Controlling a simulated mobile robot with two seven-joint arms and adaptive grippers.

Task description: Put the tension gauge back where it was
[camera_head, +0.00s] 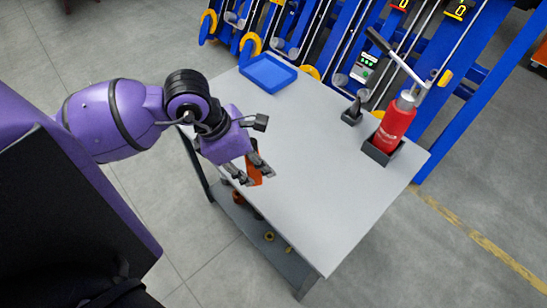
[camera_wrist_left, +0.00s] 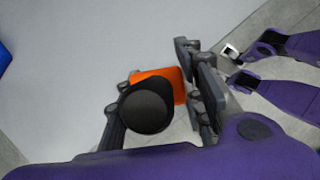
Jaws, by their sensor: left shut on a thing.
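My left gripper (camera_head: 252,174) is shut on an orange block-like thing (camera_head: 254,170) at the near left edge of the table. I take it to be the tension gauge. In the left wrist view the orange body (camera_wrist_left: 165,75) shows between the grey fingers, with a black round part (camera_wrist_left: 147,107) towards the camera. The fingers hide part of it. I cannot tell if it touches the tabletop. The grey table (camera_head: 320,190) has bare surface around it. My right gripper does not show clearly in either view.
A blue tray (camera_head: 267,73) lies at the table's far left. A small black stand (camera_head: 352,113) and a red bottle-like tool (camera_head: 393,125) in a dark holder (camera_head: 382,153) stand at the right. A blue rack (camera_head: 490,60) rises behind. The tabletop's middle is clear.

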